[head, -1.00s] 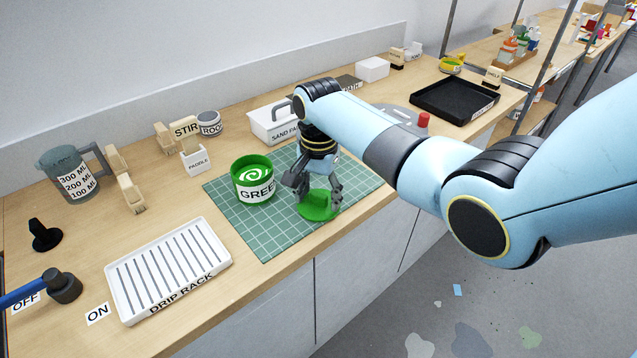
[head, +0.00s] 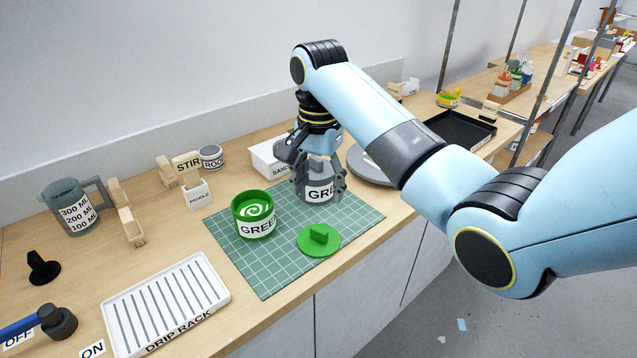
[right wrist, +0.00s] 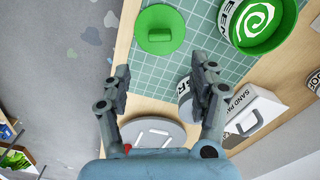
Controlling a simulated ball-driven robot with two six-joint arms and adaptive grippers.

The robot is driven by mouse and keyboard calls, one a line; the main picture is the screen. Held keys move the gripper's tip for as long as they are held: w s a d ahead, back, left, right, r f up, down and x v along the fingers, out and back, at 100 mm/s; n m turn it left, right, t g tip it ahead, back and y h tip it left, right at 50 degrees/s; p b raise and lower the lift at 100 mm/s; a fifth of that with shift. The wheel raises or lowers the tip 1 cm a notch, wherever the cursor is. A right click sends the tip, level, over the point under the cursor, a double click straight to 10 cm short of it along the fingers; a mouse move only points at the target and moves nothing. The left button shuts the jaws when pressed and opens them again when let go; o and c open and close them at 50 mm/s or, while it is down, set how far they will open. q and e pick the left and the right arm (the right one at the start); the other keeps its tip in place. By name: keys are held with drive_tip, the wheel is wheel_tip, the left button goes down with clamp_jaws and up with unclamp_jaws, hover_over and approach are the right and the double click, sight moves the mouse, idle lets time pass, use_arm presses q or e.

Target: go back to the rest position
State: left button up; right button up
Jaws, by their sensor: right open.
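My right gripper (head: 318,178) is open and empty, raised in front of a grey can (head: 318,193) with a partly hidden label that starts "GRE". In the right wrist view its two fingers (right wrist: 160,75) stand wide apart with nothing between them. A round green lid (head: 320,240) with a grip block lies flat on the green cutting mat (head: 270,270); it also shows in the right wrist view (right wrist: 160,30). The open can of green paint (head: 254,216) stands upright on the mat to the left of the lid. My left gripper is in neither view.
A white drip rack (head: 168,305) lies at the front left. A grey jug (head: 72,208), the stir paddle holder (head: 196,193) and a white sandpaper box (head: 270,160) stand along the back. A grey round disc (head: 368,165) and black tray (head: 462,135) lie to the right.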

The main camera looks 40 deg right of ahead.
drive_tip(key=s+a+f+n+t, duration=0.1)
drive_tip(key=s+f+n, duration=0.15)
drive_tip(key=s, duration=0.45)
drive_tip(key=s+a+f+n+t, duration=0.1)
drive_tip(key=s+n, duration=0.3)
drive_tip(key=s, duration=0.2)
drive_tip(key=s+a+r+n+t, duration=0.1)
drive_tip(key=s+r+n, duration=0.2)
drive_tip(key=s, duration=0.4)
drive_tip(key=s+r+n+t, duration=0.1)
drive_tip(key=s+r+n, duration=0.1)
drive_tip(key=s+n, duration=0.3)
drive_tip(key=s+d+f+m+g+b, duration=0.2)
drive_tip(key=f+b, duration=0.8)
drive_tip(key=f, duration=2.6)
drive_tip(key=s+f+b, duration=0.4)
drive_tip(key=s+f, duration=0.6)
drive_tip(key=f, duration=0.2)
drive_tip(key=s+d+f+g+b, duration=0.1)
drive_tip(key=s+f+b, duration=0.3)
drive_tip(key=s+f, duration=0.5)
wheel_tip(320, 180, down, 4)
drive_tip(key=shift+s+r+h, duration=0.25)
drive_tip(key=shift+s+h, duration=0.15)
